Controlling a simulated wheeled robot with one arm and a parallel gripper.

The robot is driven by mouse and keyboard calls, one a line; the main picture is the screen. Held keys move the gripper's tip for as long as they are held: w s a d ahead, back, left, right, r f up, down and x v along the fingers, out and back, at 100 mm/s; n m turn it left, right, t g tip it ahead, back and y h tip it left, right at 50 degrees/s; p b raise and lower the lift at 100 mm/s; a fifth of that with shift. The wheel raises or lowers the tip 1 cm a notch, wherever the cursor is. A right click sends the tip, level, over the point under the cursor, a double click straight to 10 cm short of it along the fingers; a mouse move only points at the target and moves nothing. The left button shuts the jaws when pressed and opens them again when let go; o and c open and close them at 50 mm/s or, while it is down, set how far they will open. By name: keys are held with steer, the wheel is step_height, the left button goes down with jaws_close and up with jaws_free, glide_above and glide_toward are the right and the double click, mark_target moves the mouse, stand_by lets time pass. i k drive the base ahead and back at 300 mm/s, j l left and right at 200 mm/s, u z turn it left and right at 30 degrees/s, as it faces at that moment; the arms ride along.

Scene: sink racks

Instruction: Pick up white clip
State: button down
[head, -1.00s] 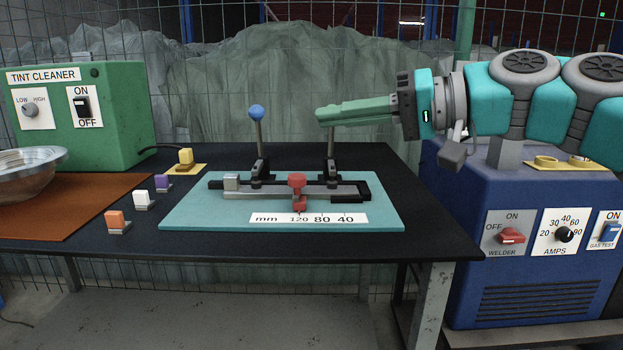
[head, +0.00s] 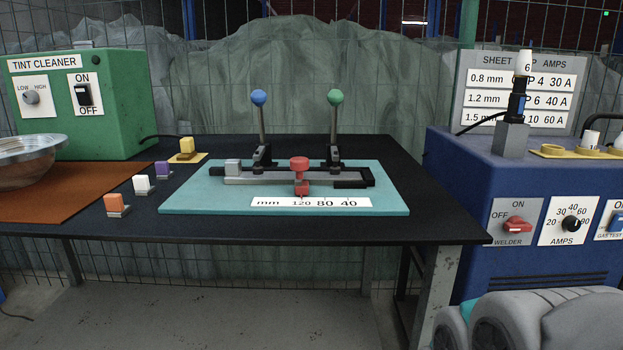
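The white clip (head: 142,184) stands on the black table, left of the teal mat. It has a white block top on a small grey base. An orange clip (head: 115,204) is in front of it to the left, and a purple clip (head: 163,170) is behind it to the right. A yellow clip (head: 186,146) stands farther back on a yellow pad. Nothing touches the white clip. My gripper is not in view; only part of my arm shows at the bottom right corner.
A teal mat (head: 190,200) carries a slide fixture with a red knob (head: 299,163) and upright blue-knobbed (head: 259,97) and green-knobbed (head: 336,97) levers. A metal bowl (head: 30,158) sits on an orange mat (head: 60,208) at left. A blue welder (head: 460,200) stands at right.

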mark_target(142, 187)
steer(key=u, duration=1.35)
